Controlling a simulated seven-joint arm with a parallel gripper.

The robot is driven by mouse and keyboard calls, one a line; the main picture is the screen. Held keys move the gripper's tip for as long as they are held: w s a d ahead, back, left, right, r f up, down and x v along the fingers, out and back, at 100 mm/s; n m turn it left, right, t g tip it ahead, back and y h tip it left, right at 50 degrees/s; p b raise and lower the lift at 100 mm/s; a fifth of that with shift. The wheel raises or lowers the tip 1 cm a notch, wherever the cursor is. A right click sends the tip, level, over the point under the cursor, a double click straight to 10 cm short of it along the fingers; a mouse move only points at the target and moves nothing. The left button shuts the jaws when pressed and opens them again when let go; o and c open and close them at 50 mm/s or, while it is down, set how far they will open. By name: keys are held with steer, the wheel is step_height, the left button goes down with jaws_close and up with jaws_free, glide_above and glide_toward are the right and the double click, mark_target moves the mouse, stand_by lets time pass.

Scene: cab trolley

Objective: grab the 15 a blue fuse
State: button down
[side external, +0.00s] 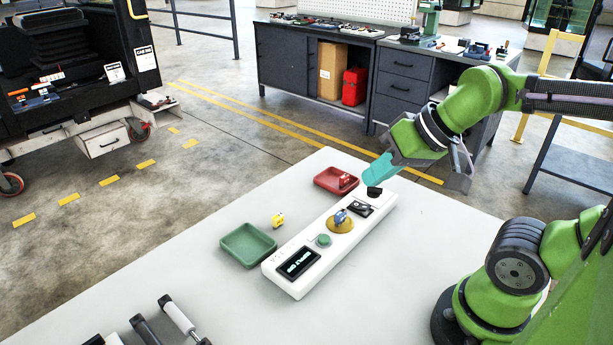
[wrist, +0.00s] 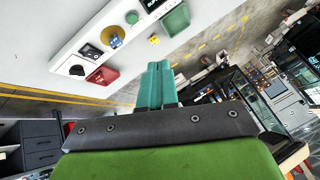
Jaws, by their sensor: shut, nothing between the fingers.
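The blue fuse (side external: 341,216) sits on a round yellow disc (side external: 340,225) on the long white panel (side external: 292,288). In the wrist view, the blue fuse (wrist: 114,41) is small, at the upper left, and its label cannot be read. My gripper (side external: 374,180) is shut and empty, with its teal fingers above the far end of the panel, beyond the fuse and apart from it. In the wrist view, its fingers (wrist: 158,68) are together and point toward the table.
A red tray (side external: 322,184) holding a red piece (side external: 345,180) lies beside the panel near my gripper. A yellow piece (side external: 278,220) lies on the table by an empty green tray (side external: 246,258). The panel also carries a green button (side external: 324,240) and a display (side external: 299,263).

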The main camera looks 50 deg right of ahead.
steer(key=c, duration=1.8)
jaws_free()
steer(key=o, duration=1.1)
steer(key=n+g+h, duration=0.2)
steer(key=n+g, duration=0.2)
steer(key=g, duration=0.3)
glide_above(339, 211)
step_height(339, 211, down, 4)
step_height(339, 211, down, 16)
steer(key=shift+f, duration=0.15)
